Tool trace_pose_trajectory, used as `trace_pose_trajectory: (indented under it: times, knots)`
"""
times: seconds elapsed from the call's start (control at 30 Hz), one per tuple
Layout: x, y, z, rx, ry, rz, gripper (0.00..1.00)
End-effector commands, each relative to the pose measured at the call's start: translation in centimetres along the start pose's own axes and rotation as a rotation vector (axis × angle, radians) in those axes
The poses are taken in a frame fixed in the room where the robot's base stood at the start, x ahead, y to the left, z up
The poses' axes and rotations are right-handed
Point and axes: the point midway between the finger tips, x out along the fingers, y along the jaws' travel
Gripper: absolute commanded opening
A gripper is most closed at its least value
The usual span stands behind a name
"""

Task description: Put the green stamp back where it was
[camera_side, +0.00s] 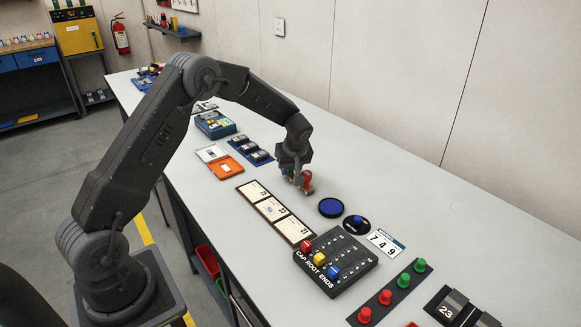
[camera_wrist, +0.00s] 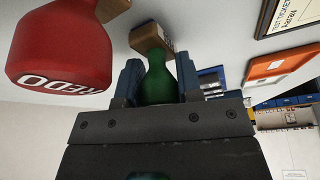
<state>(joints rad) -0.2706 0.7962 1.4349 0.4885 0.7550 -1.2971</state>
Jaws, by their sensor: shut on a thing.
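The green stamp (camera_wrist: 158,82) has a green handle and a wooden base. In the wrist view it stands between the two fingers of my gripper (camera_wrist: 158,80), which are shut on its handle. In the side view my gripper (camera_side: 297,172) points down over the table, and the green stamp (camera_side: 287,172) shows only as a small patch beneath it. A red stamp (camera_wrist: 62,45) marked REDO, also on a wooden base, is close beside it; it shows in the side view (camera_side: 308,180) too. I cannot tell whether the green stamp's base touches the table.
A round blue pad (camera_side: 331,207) lies right of my gripper. A strip of ticket cards (camera_side: 272,209) lies in front. Orange (camera_side: 226,168) and white (camera_side: 211,153) trays and a blue rack (camera_side: 250,150) are to the left. The black CAP ROOT ENDS block (camera_side: 345,250) is nearer.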

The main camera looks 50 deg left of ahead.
Motion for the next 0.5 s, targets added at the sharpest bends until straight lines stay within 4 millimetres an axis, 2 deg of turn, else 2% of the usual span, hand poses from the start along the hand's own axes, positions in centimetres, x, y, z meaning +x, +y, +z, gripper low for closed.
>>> trace_pose_trajectory:
  times: [0.33, 0.37, 0.5]
  knots:
    - [0.28, 0.03, 0.1, 0.0, 0.001, 0.001, 0.18]
    - [0.24, 0.04, 0.07, 0.0, 0.001, 0.002, 0.36]
    - [0.23, 0.03, 0.07, 0.0, 0.001, 0.002, 0.49]
